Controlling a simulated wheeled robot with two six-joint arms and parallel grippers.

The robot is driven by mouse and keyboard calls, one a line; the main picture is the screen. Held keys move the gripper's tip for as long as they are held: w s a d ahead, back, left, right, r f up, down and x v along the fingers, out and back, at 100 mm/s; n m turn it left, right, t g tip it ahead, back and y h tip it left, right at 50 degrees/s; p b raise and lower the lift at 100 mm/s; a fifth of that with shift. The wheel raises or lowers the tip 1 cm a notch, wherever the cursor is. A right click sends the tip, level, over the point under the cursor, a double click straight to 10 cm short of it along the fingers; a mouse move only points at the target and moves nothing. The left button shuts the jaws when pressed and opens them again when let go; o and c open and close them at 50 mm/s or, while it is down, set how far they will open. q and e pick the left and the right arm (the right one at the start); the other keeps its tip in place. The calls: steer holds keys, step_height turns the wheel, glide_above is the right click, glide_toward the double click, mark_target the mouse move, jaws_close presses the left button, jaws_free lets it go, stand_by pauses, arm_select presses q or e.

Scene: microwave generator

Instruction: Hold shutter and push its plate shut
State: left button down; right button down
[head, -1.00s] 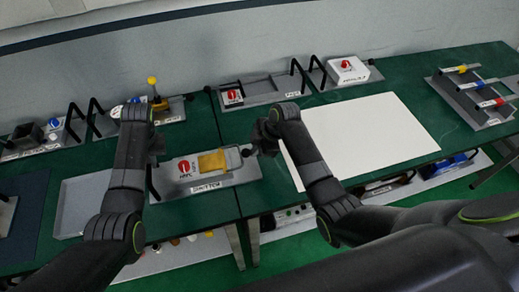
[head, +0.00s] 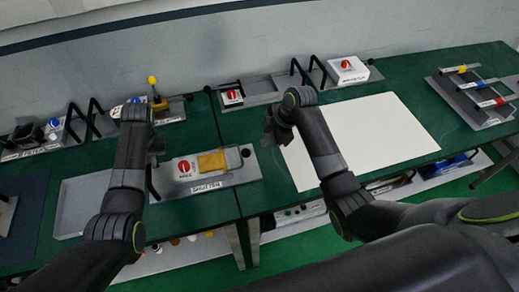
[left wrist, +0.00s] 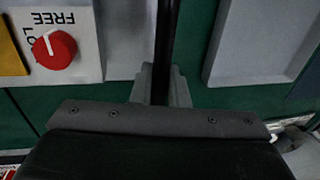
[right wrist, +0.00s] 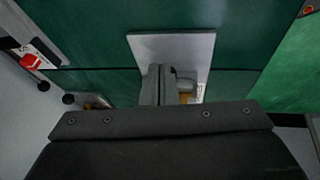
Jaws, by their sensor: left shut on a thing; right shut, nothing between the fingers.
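The shutter (head: 215,183) is a grey board on the green table with a red knob (head: 184,166), a yellow plate (head: 212,161) and a dark knob (head: 245,153) at its right end. My left gripper (head: 156,158) is at the board's left end, partly hidden by its arm. In the left wrist view its fingers (left wrist: 160,84) are shut on the shutter's upright black handle (left wrist: 166,45). The red knob (left wrist: 55,49) shows there beside "FREE". My right gripper (head: 275,133) is shut and empty, above and right of the shutter. In the right wrist view its fingers (right wrist: 166,84) partly cover the board (right wrist: 185,45).
A white sheet (head: 385,140) lies on the right table. A grey tray (head: 82,205) is left of the shutter. Handled fixtures (head: 262,90) line the back edge by the wall. A rack with coloured tabs (head: 475,95) stands at far right.

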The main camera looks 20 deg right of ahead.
arm_select(q)
steer(key=shift+s+f, duration=0.1)
steer(key=shift+f, duration=0.1)
arm_select(e)
steer(key=v, duration=0.8)
steer(key=shift+r, duration=0.35)
steer(key=shift+s+d, duration=0.15)
arm_select(q)
steer(key=c, duration=1.3)
jaws_free()
steer(key=shift+r, duration=0.1)
steer(key=r, duration=0.2)
steer(key=d+r, duration=0.1)
steer(key=r, duration=0.4)
steer(key=shift+d+r, duration=0.15)
steer(key=shift+d, duration=0.1)
